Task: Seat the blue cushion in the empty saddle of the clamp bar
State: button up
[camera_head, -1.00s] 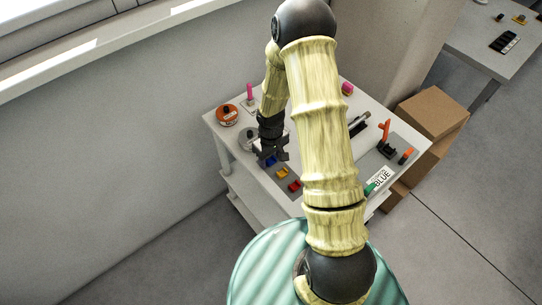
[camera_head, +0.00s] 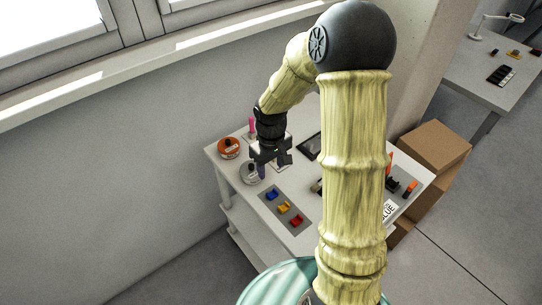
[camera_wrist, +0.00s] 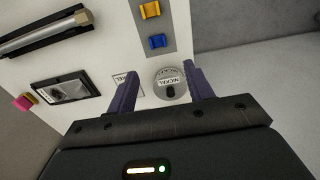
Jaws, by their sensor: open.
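The blue cushion (camera_head: 271,195) lies at the far end of a grey mat, in line with a yellow and a red piece. In the wrist view the blue cushion (camera_wrist: 158,41) lies beyond my fingertips and apart from them. My gripper (camera_head: 268,160) is over the table's left part. Its two fingers (camera_wrist: 163,88) are spread, with nothing held between them; a grey tin shows in the gap below. A black clamp-like fixture (camera_head: 392,184) stands at the table's right, partly behind my arm. I cannot make out its saddles.
The grey tin (camera_head: 250,173) labelled NICKEL (camera_wrist: 170,84) and an orange tin (camera_head: 229,148) stand at the left. The yellow piece (camera_head: 284,207) and red piece (camera_head: 297,220) share the mat. A BLUE card (camera_head: 389,211) lies at the right. Cardboard boxes (camera_head: 436,145) stand beyond.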

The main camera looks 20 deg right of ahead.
notch_tip(320, 180, up, 4)
jog(key=shift+r, duration=0.1)
dwell(0.6)
jog(key=s+r+m+t, duration=0.2)
jog(key=s+m, duration=0.2)
jog(key=s, duration=0.8)
jog(key=shift+s+r+m+t, duration=0.15)
jog(key=shift+r+m+t, duration=0.15)
jog(key=shift+r, duration=0.05)
jog(key=shift+c, duration=0.5)
